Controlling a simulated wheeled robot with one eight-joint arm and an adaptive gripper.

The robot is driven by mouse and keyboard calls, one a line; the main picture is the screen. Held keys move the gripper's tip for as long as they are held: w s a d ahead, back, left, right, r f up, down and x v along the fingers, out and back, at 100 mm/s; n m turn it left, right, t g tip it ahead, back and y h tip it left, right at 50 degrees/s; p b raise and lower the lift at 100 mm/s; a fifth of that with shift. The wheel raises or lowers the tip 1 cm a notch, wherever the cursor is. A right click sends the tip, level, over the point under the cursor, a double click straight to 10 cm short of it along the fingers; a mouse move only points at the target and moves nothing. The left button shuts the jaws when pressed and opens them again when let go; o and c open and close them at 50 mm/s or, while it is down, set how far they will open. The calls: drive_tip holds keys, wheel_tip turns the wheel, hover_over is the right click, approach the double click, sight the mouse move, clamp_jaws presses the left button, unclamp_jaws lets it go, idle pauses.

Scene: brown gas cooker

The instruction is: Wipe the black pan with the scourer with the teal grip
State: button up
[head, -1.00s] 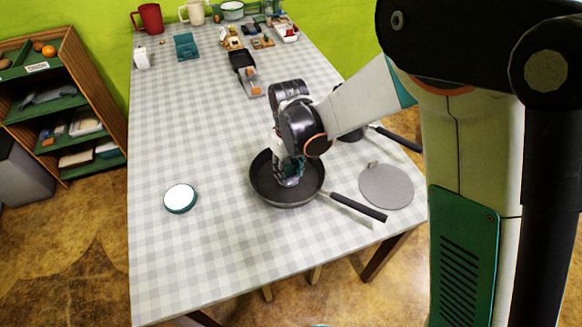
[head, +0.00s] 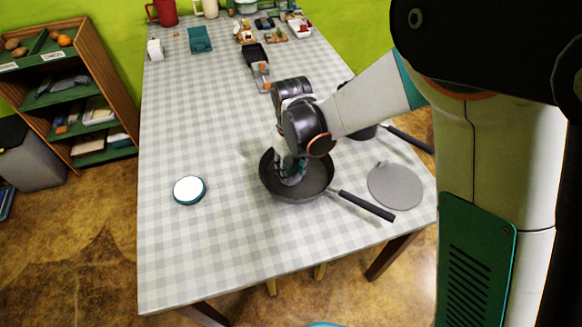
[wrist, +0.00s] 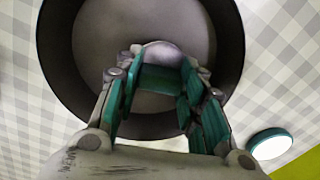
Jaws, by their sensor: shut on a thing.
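The black pan (head: 318,184) sits on the checked table with its handle pointing to the lower right. Its dark rim and greyer floor fill much of the wrist view (wrist: 62,65). My gripper (head: 291,172) reaches down inside the pan, left of its middle. In the wrist view, my gripper (wrist: 160,75) is shut on the scourer, whose teal grip (wrist: 158,79) shows between the fingers, with a pale rounded part (wrist: 162,54) beyond it. The fingers hide much of the scourer. I cannot tell whether it touches the pan floor.
A round white, teal-edged object (head: 189,190) lies left of the pan. A flat grey disc (head: 395,186) lies to its right. A dark pot (head: 364,133) stands behind, partly hidden by my arm. Several items line the far end. The table's front left is clear.

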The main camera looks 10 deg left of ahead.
drive_tip(key=shift+r+p, duration=2.3)
drive_tip(key=shift+r, duration=1.4)
drive_tip(key=shift+f, duration=0.1)
drive_tip(key=shift+o, duration=1)
drive_tip(key=shift+c, duration=1)
